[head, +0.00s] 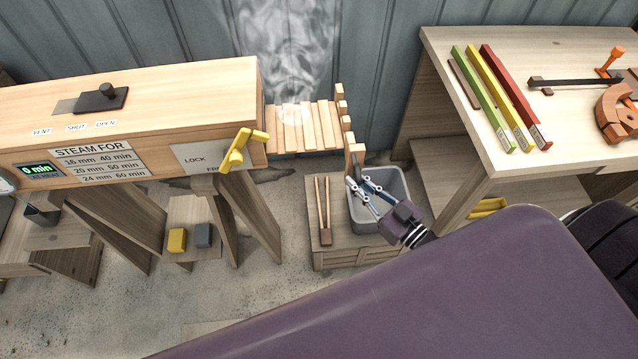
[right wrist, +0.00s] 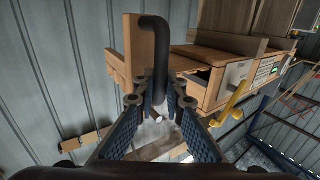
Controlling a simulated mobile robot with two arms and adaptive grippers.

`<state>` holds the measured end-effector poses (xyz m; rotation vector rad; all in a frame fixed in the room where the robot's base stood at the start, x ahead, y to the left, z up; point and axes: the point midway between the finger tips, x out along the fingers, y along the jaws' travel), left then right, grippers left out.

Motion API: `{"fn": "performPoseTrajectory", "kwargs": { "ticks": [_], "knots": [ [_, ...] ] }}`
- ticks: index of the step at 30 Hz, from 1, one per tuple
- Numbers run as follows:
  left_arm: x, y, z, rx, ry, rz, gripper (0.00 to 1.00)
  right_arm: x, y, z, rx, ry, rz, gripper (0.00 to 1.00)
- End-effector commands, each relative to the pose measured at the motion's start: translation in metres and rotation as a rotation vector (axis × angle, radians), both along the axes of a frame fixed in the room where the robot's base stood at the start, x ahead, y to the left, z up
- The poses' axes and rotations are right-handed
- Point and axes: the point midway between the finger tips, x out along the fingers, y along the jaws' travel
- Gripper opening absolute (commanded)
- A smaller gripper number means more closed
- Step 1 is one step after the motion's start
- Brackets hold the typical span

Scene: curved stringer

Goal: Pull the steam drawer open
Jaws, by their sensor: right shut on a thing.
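The steam box (head: 150,115) is a long wooden box on trestles at the left. The steam drawer (head: 305,127), a slatted wooden rack, sticks out of its right end, with steam rising over it. The drawer's upright end board (head: 355,158) shows beside my right gripper (head: 362,186). In the right wrist view, the dark bent drawer handle (right wrist: 155,40) stands against the wooden end board (right wrist: 137,50). My right gripper (right wrist: 147,90) is shut on this handle, its fingers on either side. My left gripper is not in view.
A grey bin (head: 398,185) and wooden tongs (head: 324,210) sit on a low crate (head: 340,258) below my right gripper. A yellow lock lever (head: 238,150) is on the box's front. A workbench (head: 455,60) with coloured bars stands at the right.

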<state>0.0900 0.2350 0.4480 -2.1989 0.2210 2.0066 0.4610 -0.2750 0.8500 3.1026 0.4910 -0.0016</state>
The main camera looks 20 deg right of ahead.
Motion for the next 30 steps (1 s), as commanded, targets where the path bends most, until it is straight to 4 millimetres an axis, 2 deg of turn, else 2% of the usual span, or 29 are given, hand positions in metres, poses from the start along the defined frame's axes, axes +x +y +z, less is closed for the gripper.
{"fn": "performPoseTrajectory", "kwargs": {
  "ticks": [1,6,12,19,30],
  "knots": [
    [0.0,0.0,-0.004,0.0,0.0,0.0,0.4,-0.005,-0.019,-0.003,-0.007,0.001,0.0,0.0],
    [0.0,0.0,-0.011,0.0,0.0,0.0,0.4,-0.019,-0.065,-0.003,-0.006,0.001,0.0,0.0],
    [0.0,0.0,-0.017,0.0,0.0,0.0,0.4,-0.029,-0.103,-0.002,-0.003,0.0,0.0,0.0],
    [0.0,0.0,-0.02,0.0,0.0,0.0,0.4,-0.035,-0.123,0.0,0.0,-0.001,-0.001,0.0],
    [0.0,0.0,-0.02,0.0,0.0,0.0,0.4,-0.036,-0.127,0.0,0.001,0.0,-0.001,0.0]
  ]
}}
